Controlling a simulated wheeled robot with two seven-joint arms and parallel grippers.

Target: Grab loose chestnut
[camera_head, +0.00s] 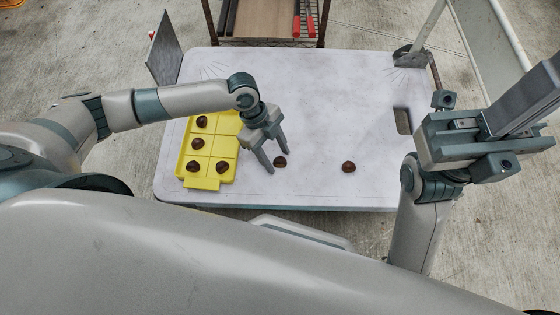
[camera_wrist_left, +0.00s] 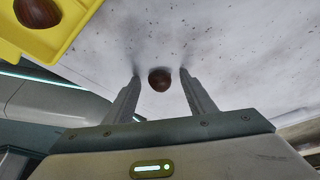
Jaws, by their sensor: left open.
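A loose dark brown chestnut (camera_head: 280,162) lies on the white table top, close by the fingertips of my left gripper (camera_head: 277,162). In the left wrist view this chestnut (camera_wrist_left: 159,80) sits between the tips of the two spread fingers (camera_wrist_left: 159,75), with a gap on each side. The left gripper is open and holds nothing. A second loose chestnut (camera_head: 348,167) lies farther right on the table. My right arm's end (camera_head: 470,140) is at the right of the head view, off the table's right side; its jaw state is unclear.
A yellow compartment tray (camera_head: 208,184) with several chestnuts stands left of the left gripper. The white table (camera_head: 330,90) is clear at the back and has a handle slot at its right. A wire rack (camera_head: 270,42) stands behind it.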

